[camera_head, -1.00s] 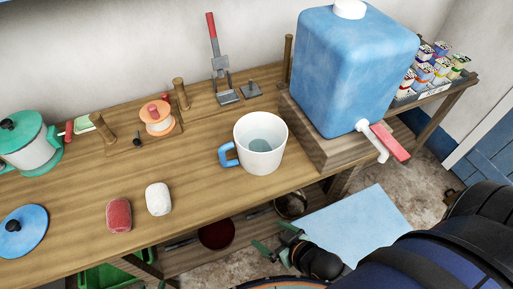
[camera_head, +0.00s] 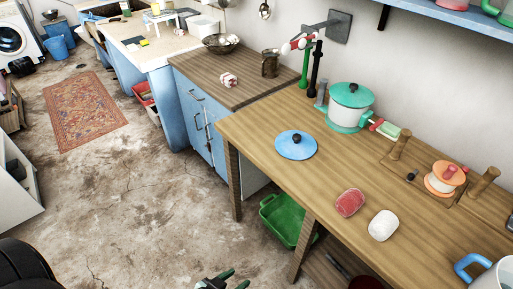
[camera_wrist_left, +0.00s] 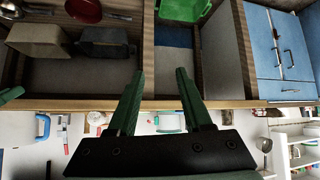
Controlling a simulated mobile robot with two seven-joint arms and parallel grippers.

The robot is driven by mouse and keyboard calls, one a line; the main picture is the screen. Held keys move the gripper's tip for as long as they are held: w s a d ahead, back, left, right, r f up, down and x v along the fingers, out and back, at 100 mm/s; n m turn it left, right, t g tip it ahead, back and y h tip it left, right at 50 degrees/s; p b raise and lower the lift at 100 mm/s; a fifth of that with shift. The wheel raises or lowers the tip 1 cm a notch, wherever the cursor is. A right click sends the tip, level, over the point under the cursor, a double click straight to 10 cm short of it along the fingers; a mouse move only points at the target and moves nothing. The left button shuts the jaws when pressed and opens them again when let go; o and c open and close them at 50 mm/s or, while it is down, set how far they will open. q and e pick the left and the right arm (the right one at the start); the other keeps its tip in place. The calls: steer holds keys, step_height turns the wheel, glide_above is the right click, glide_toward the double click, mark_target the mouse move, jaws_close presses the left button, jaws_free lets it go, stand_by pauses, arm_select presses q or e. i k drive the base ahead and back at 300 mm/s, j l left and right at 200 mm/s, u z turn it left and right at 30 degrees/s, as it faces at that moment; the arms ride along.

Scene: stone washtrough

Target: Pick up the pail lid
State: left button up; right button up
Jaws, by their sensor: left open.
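A round blue lid (camera_head: 296,145) with a dark knob lies flat on the wooden table, near its left end; I take it for the pail lid. A white pot (camera_head: 347,108) with a green lid and dark knob stands behind it to the right. My left gripper (camera_head: 215,280) shows its green fingertips at the bottom edge of the head view, low in front of the table and well apart from the blue lid. In the left wrist view my left gripper (camera_wrist_left: 157,71) is open and empty, facing the table's edge and under-shelf. The blue lid is not seen there. My right gripper is not in view.
A red block (camera_head: 349,202) and a white block (camera_head: 383,225) lie right of the lid. A green crate (camera_head: 285,222) sits below the table. A blue cabinet (camera_head: 196,125) adjoins on the left. Bare table surrounds the lid. The floor in front is clear.

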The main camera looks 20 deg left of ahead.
mark_target(296, 145)
steer(key=i+l+u, duration=0.1)
steer(key=u, duration=0.15)
steer(key=i+l+u, duration=0.25)
steer(key=k+j+z, duration=0.35)
steer(key=k+j, duration=0.15)
steer(key=z, duration=1.5)
steer(key=i+j+z, duration=0.25)
steer(key=i, duration=0.2)
steer(key=k+j+u, duration=0.2)
steer(key=j, duration=0.35)
steer(key=j+u, duration=0.2)
steer(key=j, duration=0.3)
steer(key=j+u, duration=0.2)
steer(key=j, duration=0.35)
steer(key=k, duration=0.1)
